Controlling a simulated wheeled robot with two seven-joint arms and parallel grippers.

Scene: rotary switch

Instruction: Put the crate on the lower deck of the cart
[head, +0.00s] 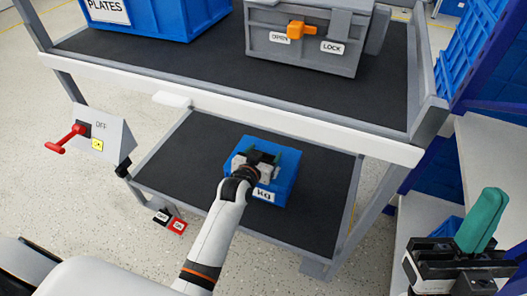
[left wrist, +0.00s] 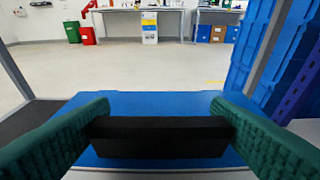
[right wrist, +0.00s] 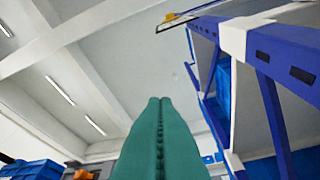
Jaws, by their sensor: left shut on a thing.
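The blue crate (head: 286,178) with a "kg" label is over the middle of the cart's lower deck (head: 185,165). I cannot tell whether its base touches the deck. My left gripper (head: 262,158) reaches down from the front and is shut on the crate's black handle. In the left wrist view, the green fingers sit at either end of the black handle (left wrist: 160,136), with the blue crate (left wrist: 160,102) around it. My right gripper (head: 487,220) is at the far right, away from the crate. Its green fingers are together, also in the right wrist view (right wrist: 160,110), with nothing between them.
The upper deck (head: 215,62) carries a blue "PLATES" crate (head: 155,18) and a grey box (head: 300,52) with an orange latch. A red lever (head: 66,138) on an "OFF" panel is at the cart's left. A shelf rack (head: 490,150) stands at right. Bare deck shows around the crate.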

